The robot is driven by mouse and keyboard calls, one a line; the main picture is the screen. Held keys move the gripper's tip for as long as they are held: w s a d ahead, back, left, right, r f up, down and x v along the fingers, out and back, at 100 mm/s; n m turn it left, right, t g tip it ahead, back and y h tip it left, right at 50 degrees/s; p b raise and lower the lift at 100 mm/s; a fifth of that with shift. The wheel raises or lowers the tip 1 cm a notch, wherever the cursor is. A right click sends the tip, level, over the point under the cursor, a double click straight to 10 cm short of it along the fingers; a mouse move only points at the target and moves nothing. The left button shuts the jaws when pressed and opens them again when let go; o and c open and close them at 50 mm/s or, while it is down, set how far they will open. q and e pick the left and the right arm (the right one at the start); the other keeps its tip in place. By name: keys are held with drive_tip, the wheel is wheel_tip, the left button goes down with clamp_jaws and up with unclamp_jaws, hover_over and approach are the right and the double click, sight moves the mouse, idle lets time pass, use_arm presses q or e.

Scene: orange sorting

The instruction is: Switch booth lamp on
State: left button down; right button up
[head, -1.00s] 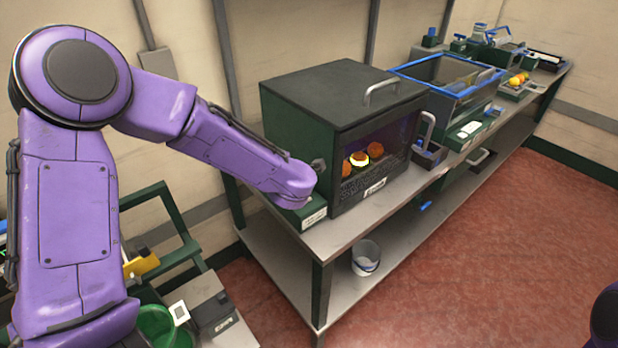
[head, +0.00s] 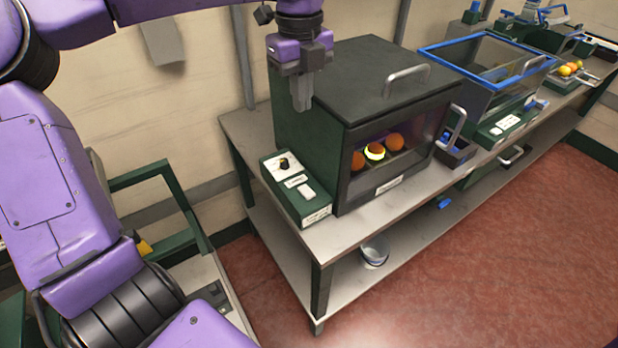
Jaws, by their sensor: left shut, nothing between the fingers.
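The booth (head: 316,142) is a dark green box with a black lid and a clear front, standing on the bench. Through its front I see several oranges (head: 394,141), one with a bright glowing band around it. A green control box (head: 308,208) is at the booth's left side. On its top are a black knob on a white plate (head: 284,163) and a white rocker switch (head: 306,191). My left gripper (head: 301,104) points down above the control box, in front of the booth's left wall. It is shut and empty, apart from knob and switch. My right gripper is out of view.
The grey bench (head: 345,229) runs to the back right, with a blue-rimmed bin (head: 486,68) and a tray of fruit (head: 571,72). A white bucket (head: 374,252) sits on the lower shelf. The red floor (head: 478,260) at right is clear.

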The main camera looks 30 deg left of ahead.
use_arm(q)
drive_tip(key=shift+w+a+r+p, duration=0.25)
drive_tip(key=shift+w+a+p, duration=0.15)
drive_tip(key=shift+w, duration=0.1)
drive_tip(key=shift+d, duration=0.15)
drive_tip(key=shift+r, duration=0.1)
